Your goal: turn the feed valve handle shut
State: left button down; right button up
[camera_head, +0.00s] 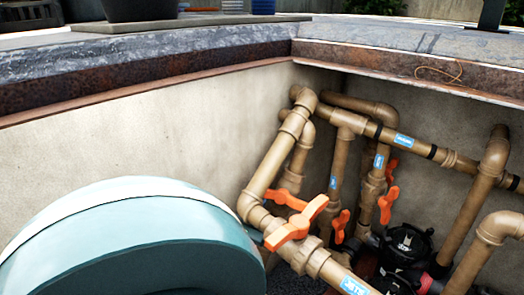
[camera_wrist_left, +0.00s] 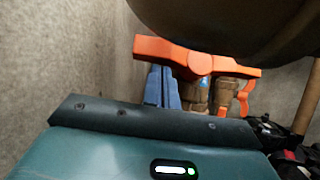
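Several orange valve handles sit on tan pipes in the pit corner. The nearest and largest handle (camera_head: 297,222) lies across a sloping pipe in the head view; I take it as the feed valve handle, though no label naming it is readable. In the left wrist view an orange handle (camera_wrist_left: 198,60) spans the picture just beyond the blue finger of my left gripper (camera_wrist_left: 163,88). The finger looks close to the handle's left part; contact cannot be told. The other finger is not clear, so its opening is hidden. My teal arm fills the lower left of the head view. My right gripper is not in view.
More orange handles (camera_head: 388,205) and upright pipes (camera_head: 473,205) crowd the right side. A black pump-like fitting (camera_head: 408,243) sits low among them. Concrete wall (camera_head: 150,140) and a rusty-edged rim (camera_head: 190,68) bound the pit. A large brown curved surface (camera_wrist_left: 225,25) overhangs the wrist view.

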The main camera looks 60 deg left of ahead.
pick_arm(q)
jog(key=shift+a+r+m+t+h, duration=0.1)
jog(key=shift+r+m+t+h, duration=0.15)
jog(key=shift+m, duration=0.2)
jog(key=shift+a+r+m+t+h, duration=0.1)
jog(key=shift+m+t+h, duration=0.05)
jog(key=shift+m+h, duration=0.25)
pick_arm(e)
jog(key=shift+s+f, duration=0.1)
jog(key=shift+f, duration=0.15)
pick_arm(q)
jog(key=shift+m, duration=0.25)
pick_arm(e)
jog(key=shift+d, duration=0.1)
